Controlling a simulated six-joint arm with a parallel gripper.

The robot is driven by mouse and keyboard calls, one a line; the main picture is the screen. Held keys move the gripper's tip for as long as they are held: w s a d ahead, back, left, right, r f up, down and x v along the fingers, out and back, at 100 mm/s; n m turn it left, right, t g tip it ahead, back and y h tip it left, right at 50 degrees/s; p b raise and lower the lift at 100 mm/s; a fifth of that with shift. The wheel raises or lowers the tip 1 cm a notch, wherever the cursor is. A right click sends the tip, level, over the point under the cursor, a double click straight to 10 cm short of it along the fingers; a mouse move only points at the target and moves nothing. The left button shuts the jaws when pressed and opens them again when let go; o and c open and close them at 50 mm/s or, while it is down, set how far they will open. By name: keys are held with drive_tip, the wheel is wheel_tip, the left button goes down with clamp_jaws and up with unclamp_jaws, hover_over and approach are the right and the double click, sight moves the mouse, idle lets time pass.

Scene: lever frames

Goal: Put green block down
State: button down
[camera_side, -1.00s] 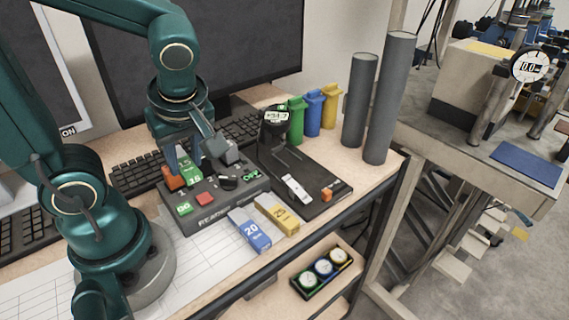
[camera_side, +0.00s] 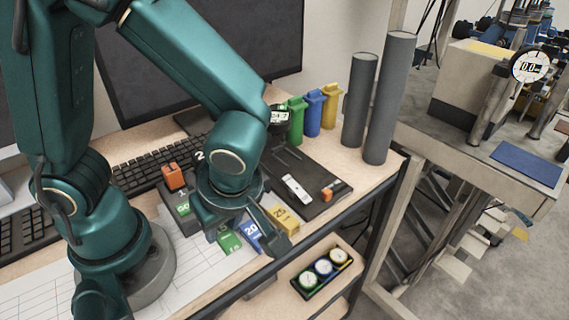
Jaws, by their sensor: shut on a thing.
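The green block (camera_side: 230,242) is low over the front part of the table, just left of the blue block (camera_side: 252,234) marked 20. My gripper (camera_side: 217,231) is shut on the green block, with the wrist above and partly covering it. I cannot tell whether the green block touches the table or the blue block. The yellow block (camera_side: 286,217) marked 25 lies to the right of the blue one.
A black gauge stand (camera_side: 315,203) is to the right. The table's front edge (camera_side: 240,277) is close. Paper (camera_side: 190,268) lies to the left.

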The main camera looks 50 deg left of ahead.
sight(230, 241)
drive_tip(key=shift+d+f, duration=0.2)
drive_tip(key=shift+f, duration=1.95)
drive_tip(key=shift+f, duration=0.1)
drive_tip(key=c, duration=0.6)
unclamp_jaws()
drive_tip(key=shift+f, duration=0.1)
